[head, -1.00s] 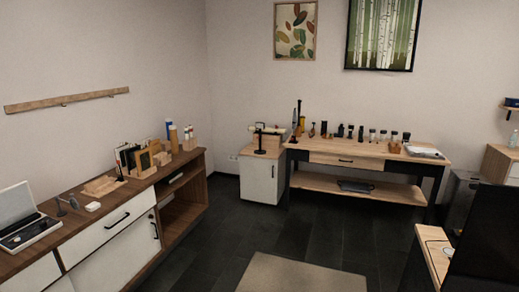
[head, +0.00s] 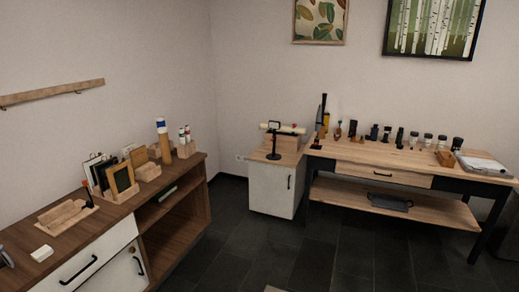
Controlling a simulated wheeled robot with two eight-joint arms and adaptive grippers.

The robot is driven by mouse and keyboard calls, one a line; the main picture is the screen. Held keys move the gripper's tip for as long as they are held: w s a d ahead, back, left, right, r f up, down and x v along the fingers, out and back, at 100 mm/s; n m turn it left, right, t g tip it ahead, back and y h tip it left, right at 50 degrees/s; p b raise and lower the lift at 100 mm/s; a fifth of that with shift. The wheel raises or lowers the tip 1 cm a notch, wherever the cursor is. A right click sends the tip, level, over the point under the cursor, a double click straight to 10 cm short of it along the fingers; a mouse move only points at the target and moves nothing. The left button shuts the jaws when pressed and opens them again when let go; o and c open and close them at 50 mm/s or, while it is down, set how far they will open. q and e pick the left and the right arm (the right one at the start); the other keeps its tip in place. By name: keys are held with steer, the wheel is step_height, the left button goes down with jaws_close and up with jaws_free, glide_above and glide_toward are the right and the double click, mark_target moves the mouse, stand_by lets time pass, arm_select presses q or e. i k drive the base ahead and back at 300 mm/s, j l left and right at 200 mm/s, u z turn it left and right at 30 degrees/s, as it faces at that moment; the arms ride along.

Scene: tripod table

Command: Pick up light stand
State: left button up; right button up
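A thin black stand (head: 274,147) with a round base stands upright on the small white cabinet (head: 270,190) in the back corner. It looks most like the light stand, though its details are too small to be sure. A pale horizontal tube (head: 284,129) is at the height of its top; I cannot tell if the two are joined. A wooden box (head: 287,140) is behind the stand. Neither of my grippers is in view.
A long wooden workbench (head: 400,160) with bottles and tools stands to the right of the cabinet. A brown sideboard (head: 165,195) with frames, holders and a wooden tray (head: 67,215) runs along the left wall. The dark floor (head: 240,250) between them is clear.

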mark_target(274, 157)
steer(key=i, duration=2.6)
